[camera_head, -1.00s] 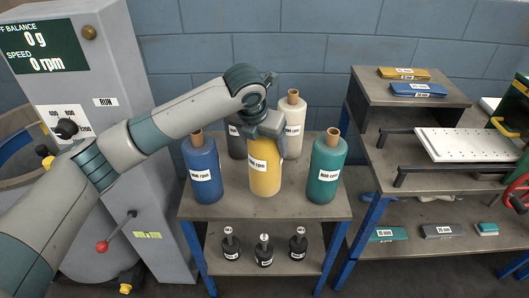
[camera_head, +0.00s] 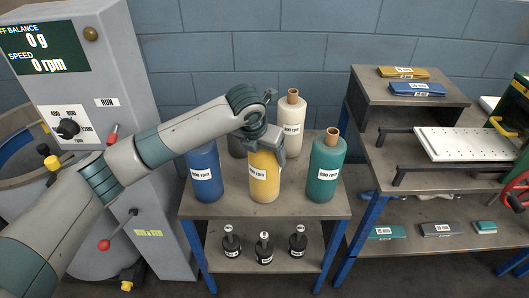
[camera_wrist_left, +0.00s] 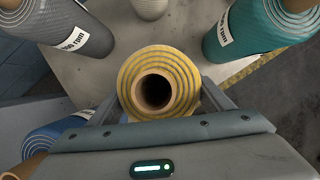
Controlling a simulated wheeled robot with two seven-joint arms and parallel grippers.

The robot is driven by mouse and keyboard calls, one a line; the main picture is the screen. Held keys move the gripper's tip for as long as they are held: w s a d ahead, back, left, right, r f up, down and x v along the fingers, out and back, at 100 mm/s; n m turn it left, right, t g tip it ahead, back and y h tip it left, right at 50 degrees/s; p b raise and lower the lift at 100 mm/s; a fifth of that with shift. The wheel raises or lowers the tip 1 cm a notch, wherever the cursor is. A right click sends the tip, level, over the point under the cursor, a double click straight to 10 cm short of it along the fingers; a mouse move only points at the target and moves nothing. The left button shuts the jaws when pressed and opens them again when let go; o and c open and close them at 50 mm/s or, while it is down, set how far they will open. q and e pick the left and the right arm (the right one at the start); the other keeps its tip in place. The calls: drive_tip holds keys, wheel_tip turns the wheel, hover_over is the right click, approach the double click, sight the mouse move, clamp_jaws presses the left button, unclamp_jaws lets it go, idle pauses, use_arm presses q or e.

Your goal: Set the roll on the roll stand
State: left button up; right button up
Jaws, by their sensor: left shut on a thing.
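A yellow fabric roll (camera_head: 265,178) with an 800-rpm-style label stands upright at the front middle of the grey-topped table (camera_head: 300,205) that carries the rolls. My left gripper (camera_head: 266,145) is shut on its upper part from above. In the left wrist view the yellow roll (camera_wrist_left: 128,75) shows end-on, its hollow brown core open toward the camera, with a finger on either side. Whether its base touches the tabletop, I cannot tell. No separate roll stand can be made out with certainty. My right gripper is not in view.
A blue roll (camera_head: 204,178), a dark grey roll (camera_head: 236,143), a cream roll (camera_head: 291,122) and a teal roll (camera_head: 327,168) stand around the yellow one. The dyeing machine (camera_head: 150,215) stands left; a workbench (camera_head: 400,165) stands right.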

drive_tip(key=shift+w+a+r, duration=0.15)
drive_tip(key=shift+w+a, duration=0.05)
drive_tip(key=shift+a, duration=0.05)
use_arm(q)
drive_tip(key=o, duration=1.6)
drive_tip(key=shift+f, duration=0.1)
drive_tip(key=o, duration=0.3)
drive_tip(key=shift+s+a+r, duration=0.1)
drive_tip(key=shift+r, duration=0.5)
drive_tip(key=b+v, duration=0.1)
drive_tip(key=v, duration=0.9)
drive_tip(key=shift+s, duration=0.1)
drive_tip(key=shift+s+r, duration=0.15)
drive_tip(key=shift+r, duration=0.3)
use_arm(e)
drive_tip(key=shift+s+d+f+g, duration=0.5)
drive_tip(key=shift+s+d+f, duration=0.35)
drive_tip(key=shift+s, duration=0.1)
